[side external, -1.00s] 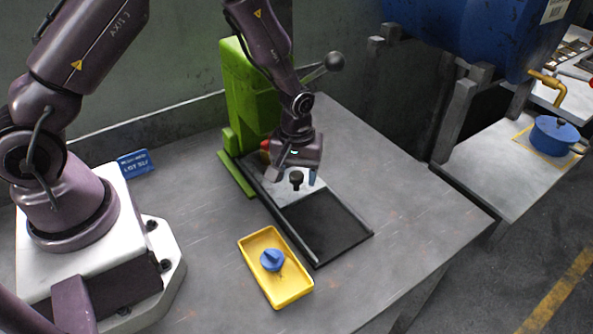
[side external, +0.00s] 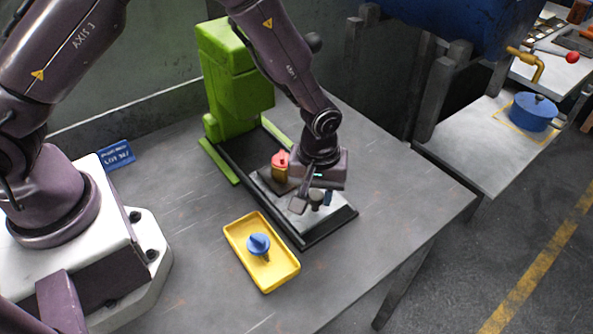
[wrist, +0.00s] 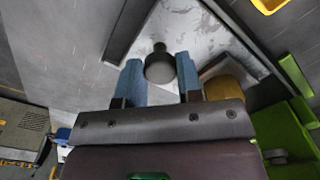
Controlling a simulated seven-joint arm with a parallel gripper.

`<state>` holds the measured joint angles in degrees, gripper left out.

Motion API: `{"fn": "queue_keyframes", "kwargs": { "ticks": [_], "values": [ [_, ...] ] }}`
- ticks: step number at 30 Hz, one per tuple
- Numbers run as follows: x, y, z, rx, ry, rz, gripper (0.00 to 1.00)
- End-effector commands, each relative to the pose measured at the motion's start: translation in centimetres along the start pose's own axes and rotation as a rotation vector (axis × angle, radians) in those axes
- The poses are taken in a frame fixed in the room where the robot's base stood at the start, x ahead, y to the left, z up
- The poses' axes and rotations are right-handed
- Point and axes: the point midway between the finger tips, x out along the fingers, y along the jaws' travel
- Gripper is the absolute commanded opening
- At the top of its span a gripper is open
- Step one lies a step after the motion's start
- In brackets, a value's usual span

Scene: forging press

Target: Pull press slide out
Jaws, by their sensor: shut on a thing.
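The press slide (side external: 307,224) is a pale metal plate lying in the dark rail frame (side external: 306,246) in front of the green press (side external: 232,85). It stands at the outer end of the frame, away from the press. Its dark round knob (wrist: 160,66) shows in the wrist view between the two blue fingertips. My gripper (side external: 316,199) is low over the slide and shut on the knob. A red and gold piece (side external: 280,166) sits on the slide's press-side part, and its gold body (wrist: 224,90) shows beside my gripper in the wrist view.
A yellow tray (side external: 286,283) holding a blue knobbed part (side external: 258,244) stands left of the frame, close to it. A blue sign (side external: 117,155) is at the back left. The table right of the frame is clear. A side table holds a blue pot (side external: 534,112).

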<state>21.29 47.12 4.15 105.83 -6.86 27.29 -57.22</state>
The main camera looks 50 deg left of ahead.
Motion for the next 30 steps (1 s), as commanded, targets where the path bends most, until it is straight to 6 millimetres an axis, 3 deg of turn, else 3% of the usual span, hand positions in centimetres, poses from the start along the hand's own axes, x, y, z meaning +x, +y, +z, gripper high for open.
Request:
{"fn": "queue_keyframes", "kwargs": {
  "ticks": [11, 12, 15, 25, 30],
  "values": [
    [-0.1, 0.5, 0.4, -0.005, 0.002, -0.001, 0.0],
    [-0.1, 0.5, 0.4, -0.005, 0.002, -0.001, 0.36],
    [-0.1, 0.5, 0.4, -0.005, 0.002, -0.001, 0.58],
    [-0.3, 0.5, 0.5, -0.003, 0.002, 0.0, 0.58],
    [-2.6, 0.6, 0.4, -0.002, 0.004, 0.004, 0.58]
  ]
}}
